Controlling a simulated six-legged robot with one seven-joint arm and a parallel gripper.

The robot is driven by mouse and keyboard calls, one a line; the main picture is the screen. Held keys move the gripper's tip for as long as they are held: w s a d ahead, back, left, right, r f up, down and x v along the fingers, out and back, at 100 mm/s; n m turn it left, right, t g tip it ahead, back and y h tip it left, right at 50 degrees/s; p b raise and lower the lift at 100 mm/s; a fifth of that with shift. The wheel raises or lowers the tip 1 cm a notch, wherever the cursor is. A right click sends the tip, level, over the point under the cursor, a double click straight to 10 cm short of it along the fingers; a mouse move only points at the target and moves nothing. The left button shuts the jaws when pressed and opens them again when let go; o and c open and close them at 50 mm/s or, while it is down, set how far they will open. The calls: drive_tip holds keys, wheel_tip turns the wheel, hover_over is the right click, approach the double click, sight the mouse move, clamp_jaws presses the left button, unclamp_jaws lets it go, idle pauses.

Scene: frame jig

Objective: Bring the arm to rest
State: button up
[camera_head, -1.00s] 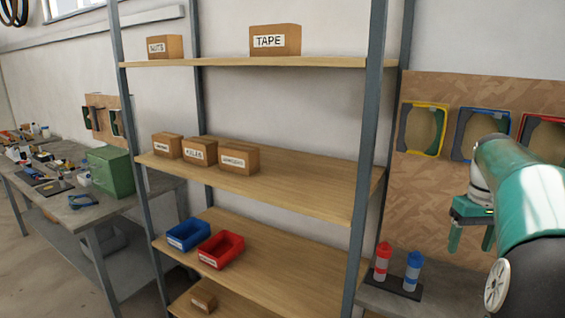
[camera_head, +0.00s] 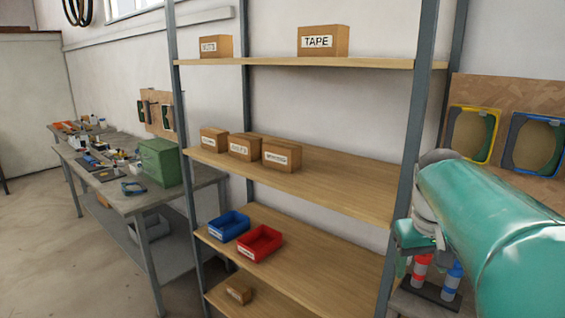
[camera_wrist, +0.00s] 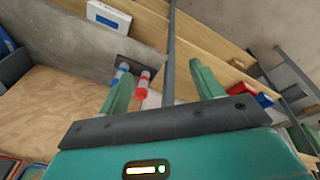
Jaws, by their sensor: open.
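My gripper (camera_wrist: 163,92) shows in the wrist view as two green fingers set wide apart on a dark bar, with nothing between them. In the head view my arm is at the right edge, and the gripper (camera_head: 408,266) is partly hidden by it, in front of the red and blue bottles. The red bottle (camera_head: 421,268) and the blue bottle (camera_head: 451,280) stand on a dark base. In the wrist view the red bottle (camera_wrist: 144,82) and blue bottle (camera_wrist: 122,72) appear beyond the left finger. I cannot tell whether the finger touches them.
A shelf rack (camera_head: 320,170) with labelled boxes, a blue bin (camera_head: 229,226) and a red bin (camera_head: 260,243) stands left of my arm. A workbench (camera_head: 135,200) with a green box (camera_head: 161,161) is further left. Framed panels (camera_head: 471,135) hang behind my arm. Open floor lies at the left.

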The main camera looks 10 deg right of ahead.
drive_tip(key=s+a+f+n+t+y, duration=0.1)
drive_tip(key=s+a+f, duration=0.3)
drive_tip(key=a, duration=0.5)
drive_tip(key=s+a+f+n+t+y, duration=0.1)
drive_tip(key=s+a+f+t, duration=0.1)
drive_tip(key=s+a, duration=0.3)
drive_tip(key=a+f, duration=0.1)
drive_tip(key=a, duration=0.3)
drive_tip(key=shift+s+f+t, duration=0.3)
drive_tip(key=shift+s+f, duration=0.05)
drive_tip(key=shift+c, duration=0.5)
